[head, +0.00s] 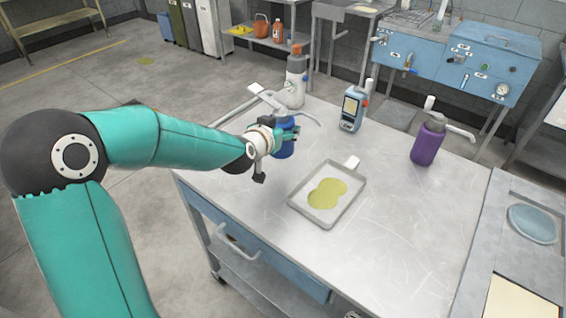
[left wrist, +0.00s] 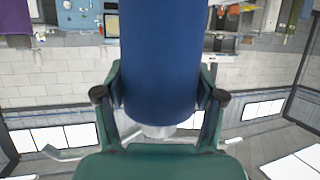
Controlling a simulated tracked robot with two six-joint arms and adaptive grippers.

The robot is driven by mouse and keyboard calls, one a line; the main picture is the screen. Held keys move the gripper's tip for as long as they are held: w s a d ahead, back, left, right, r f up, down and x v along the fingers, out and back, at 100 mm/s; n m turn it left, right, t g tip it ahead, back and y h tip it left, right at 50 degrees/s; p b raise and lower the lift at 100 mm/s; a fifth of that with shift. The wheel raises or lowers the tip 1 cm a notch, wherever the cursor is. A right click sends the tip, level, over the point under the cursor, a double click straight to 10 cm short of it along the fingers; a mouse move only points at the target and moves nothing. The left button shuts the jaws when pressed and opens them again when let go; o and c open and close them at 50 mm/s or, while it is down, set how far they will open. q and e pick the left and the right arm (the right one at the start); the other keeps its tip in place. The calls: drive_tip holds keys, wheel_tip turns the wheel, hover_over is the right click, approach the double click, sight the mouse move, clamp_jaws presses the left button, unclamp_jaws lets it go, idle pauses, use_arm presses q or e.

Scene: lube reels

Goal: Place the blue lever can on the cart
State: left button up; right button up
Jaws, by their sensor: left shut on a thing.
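The blue lever can (head: 285,150) has a pale lever and a long spout at its top. My left gripper (head: 283,136) is shut around its body, with the can upright. In the left wrist view the can's blue body (left wrist: 160,60) fills the middle between the two fingers (left wrist: 160,95); that view is upside down. The can shows over the left part of the grey metal cart (head: 390,235); I cannot tell whether its base touches the top. My right gripper is not in view.
The front right of the top is clear. A blue machine (head: 460,62) stands behind.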

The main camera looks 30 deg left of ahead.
use_arm(q)
wheel_tip(320, 180, down, 10)
drive_tip(key=shift+r, duration=0.15)
drive_tip(key=shift+s, duration=0.1)
idle(0.3)
drive_tip(key=o, duration=1.8)
drive_tip(key=shift+c, duration=0.2)
drive_tip(key=b+v, duration=0.2)
drive_tip(key=v, duration=1)
